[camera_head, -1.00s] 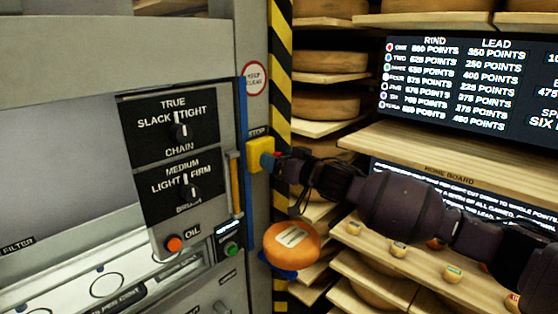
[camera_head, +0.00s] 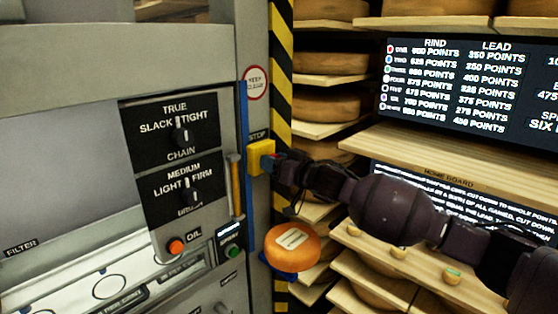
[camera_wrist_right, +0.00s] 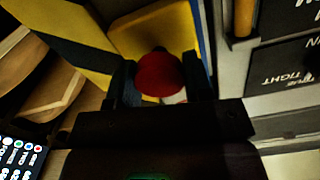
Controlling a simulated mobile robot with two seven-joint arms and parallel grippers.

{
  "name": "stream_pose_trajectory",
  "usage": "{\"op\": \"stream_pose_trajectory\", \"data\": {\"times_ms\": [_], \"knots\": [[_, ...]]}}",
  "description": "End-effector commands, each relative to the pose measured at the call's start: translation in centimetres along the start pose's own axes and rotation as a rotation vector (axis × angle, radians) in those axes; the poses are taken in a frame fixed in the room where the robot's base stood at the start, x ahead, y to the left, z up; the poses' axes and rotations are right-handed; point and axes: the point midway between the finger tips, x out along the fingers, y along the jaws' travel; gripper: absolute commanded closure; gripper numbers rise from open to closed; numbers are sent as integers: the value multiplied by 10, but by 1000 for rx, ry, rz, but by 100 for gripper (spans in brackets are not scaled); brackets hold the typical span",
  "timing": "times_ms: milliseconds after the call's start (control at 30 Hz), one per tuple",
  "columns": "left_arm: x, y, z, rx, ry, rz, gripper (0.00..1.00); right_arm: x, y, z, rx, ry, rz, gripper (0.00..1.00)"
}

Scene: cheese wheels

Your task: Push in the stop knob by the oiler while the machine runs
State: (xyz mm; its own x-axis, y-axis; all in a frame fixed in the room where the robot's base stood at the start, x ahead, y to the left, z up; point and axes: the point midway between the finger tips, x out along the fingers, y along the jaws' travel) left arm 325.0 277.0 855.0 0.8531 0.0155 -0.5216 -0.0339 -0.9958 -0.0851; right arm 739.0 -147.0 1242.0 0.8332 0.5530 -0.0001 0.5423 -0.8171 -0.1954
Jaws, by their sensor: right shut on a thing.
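The yellow stop box (camera_head: 254,158) sits under the word STOP on the striped post at the machine's right edge. The red stop knob (camera_wrist_right: 160,75) shows in the right wrist view, in front of the yellow box and between the two dark fingers. My right gripper (camera_head: 270,162) reaches the box from the right and is shut on the knob. In the head view the fingers mostly hide the knob, and I cannot tell how far in it is. The OIL control with its orange-red button (camera_head: 176,246) is on the panel at lower left. My left gripper is not in view.
A green button (camera_head: 232,251) is at the panel's lower right. An orange cheese (camera_head: 292,244) rests on a blue support below my right gripper. Shelves of cheese wheels (camera_head: 330,64) and a score board (camera_head: 458,85) stand behind and to the right.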

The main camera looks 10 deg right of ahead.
Motion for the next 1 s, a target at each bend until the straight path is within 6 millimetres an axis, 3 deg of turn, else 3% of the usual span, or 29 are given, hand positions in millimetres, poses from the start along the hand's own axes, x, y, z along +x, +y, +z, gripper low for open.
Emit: {"op": "stream_pose_trajectory", "data": {"times_ms": [233,267,400,767,1000], "knots": [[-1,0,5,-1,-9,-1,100,1,0,-1,0,2,2,97],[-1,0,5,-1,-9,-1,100,1,0,-1,0,2,2,51],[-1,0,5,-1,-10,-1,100,1,0,-1,0,2,1,30],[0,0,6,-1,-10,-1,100,-3,1,0,0,1,1,29],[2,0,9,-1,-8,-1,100,-33,1,1,0,0,1,29]]}}
